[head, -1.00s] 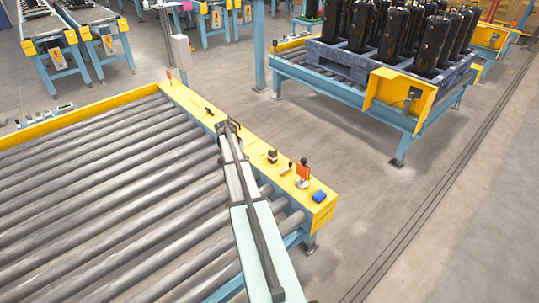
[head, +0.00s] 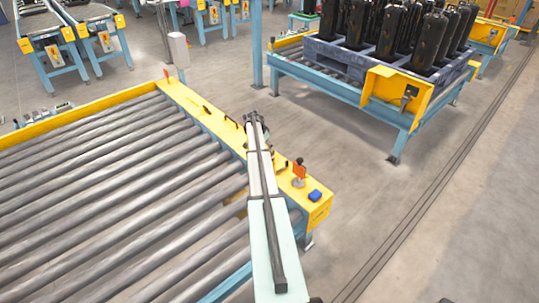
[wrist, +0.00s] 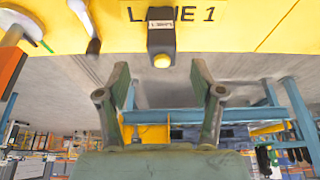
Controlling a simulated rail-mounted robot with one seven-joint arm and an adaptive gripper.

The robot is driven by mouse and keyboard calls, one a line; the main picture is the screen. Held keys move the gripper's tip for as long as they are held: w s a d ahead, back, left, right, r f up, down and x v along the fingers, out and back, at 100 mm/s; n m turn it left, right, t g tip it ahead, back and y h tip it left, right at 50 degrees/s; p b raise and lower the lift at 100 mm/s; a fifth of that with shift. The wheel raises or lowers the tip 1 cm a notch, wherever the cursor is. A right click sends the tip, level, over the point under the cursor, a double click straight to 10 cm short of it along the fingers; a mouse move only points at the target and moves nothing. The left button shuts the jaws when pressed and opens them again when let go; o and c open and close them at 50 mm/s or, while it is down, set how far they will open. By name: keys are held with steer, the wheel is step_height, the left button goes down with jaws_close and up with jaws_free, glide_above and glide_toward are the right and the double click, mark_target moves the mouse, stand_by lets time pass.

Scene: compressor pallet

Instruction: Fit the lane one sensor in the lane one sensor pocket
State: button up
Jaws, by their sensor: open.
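A small black box with a pale label and a round yellow end (wrist: 162,38), which looks like the lane one sensor, shows in the wrist view against a yellow surface marked LANE 1. My gripper (wrist: 161,68) has its two fingers spread, with the box centred just beyond the tips and nothing between them. In the head view my gripper (head: 256,118) is over the yellow end rail (head: 180,94) of the roller conveyor, and my arm hides part of that rail. I cannot make out the sensor pocket.
An orange piece with a black knob (head: 299,171) and a blue block (head: 315,195) stand on the rail to the right of my arm. Grey rollers (head: 120,190) fill the left. A pallet (head: 345,60) of black cylinders stands behind; open floor lies between.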

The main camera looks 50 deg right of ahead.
steer(key=shift+p+x, duration=1.1)
steer(key=shift+x, duration=2.25)
jaws_close()
